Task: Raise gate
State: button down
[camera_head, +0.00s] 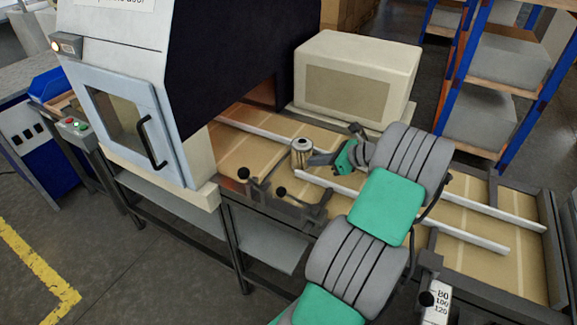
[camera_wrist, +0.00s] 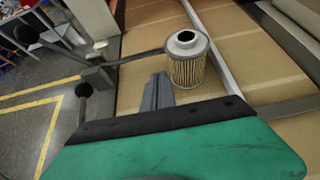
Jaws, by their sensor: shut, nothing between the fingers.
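A pleated metal filter cartridge (camera_head: 302,155) stands upright on the tan conveyor; it also shows in the wrist view (camera_wrist: 188,68). The gate seems to be the dark bar (camera_wrist: 140,56) that reaches from a post at the belt's edge to the cartridge. Whether bar and cartridge touch, I cannot tell. Black-knobbed levers (camera_head: 282,192) sit at the conveyor's near edge; a knob also shows in the wrist view (camera_wrist: 83,90). My gripper (camera_head: 314,159) is shut and empty, low over the belt just beside the cartridge. Its fingers (camera_wrist: 157,92) point toward the gate bar.
White guide rails (camera_head: 430,230) run along the conveyor. A machine with a windowed door (camera_head: 118,118) stands left, a cream box-shaped housing (camera_head: 358,80) behind the belt. A number scale (camera_head: 437,303) is at the near edge. The belt at right is clear.

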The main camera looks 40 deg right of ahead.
jog(key=shift+a, duration=0.1)
jog(key=shift+w+a+f, duration=0.15)
jog(key=shift+w+a, duration=0.05)
jog(key=shift+w, duration=0.2)
jog(key=p+x, duration=0.1)
jog(key=x, duration=0.8)
jog(key=shift+w+f, duration=0.1)
jog(key=shift+f, duration=0.05)
jog(key=shift+d, duration=0.1)
